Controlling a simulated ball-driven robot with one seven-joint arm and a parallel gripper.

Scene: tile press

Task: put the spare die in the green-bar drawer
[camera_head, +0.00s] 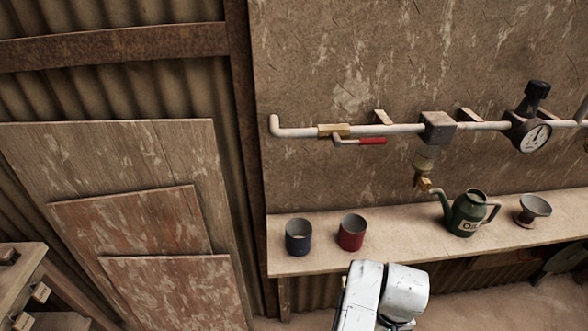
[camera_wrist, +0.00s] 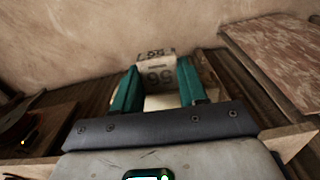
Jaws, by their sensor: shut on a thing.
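My gripper (camera_wrist: 158,76) shows in the wrist view with two green fingers, shut on a pale block marked "56" (camera_wrist: 156,70), which I take to be the spare die. Its lower part is partly hidden between the fingers. The gripper is out of the head view; only my white arm shows at its bottom edge. I cannot make out a green-bar drawer in either view. A wooden unit with small light blocks on its front (camera_head: 32,274) is cut off at the lower left of the head view.
A wall shelf (camera_head: 400,242) holds a blue cup (camera_head: 299,237), a red cup (camera_head: 351,233), a green oil can (camera_head: 467,214) and a funnel-like cup (camera_head: 534,210). A pipe with a red-handled valve (camera_head: 371,141) and gauge (camera_head: 532,137) runs above. Wooden boards (camera_head: 170,290) lean at left.

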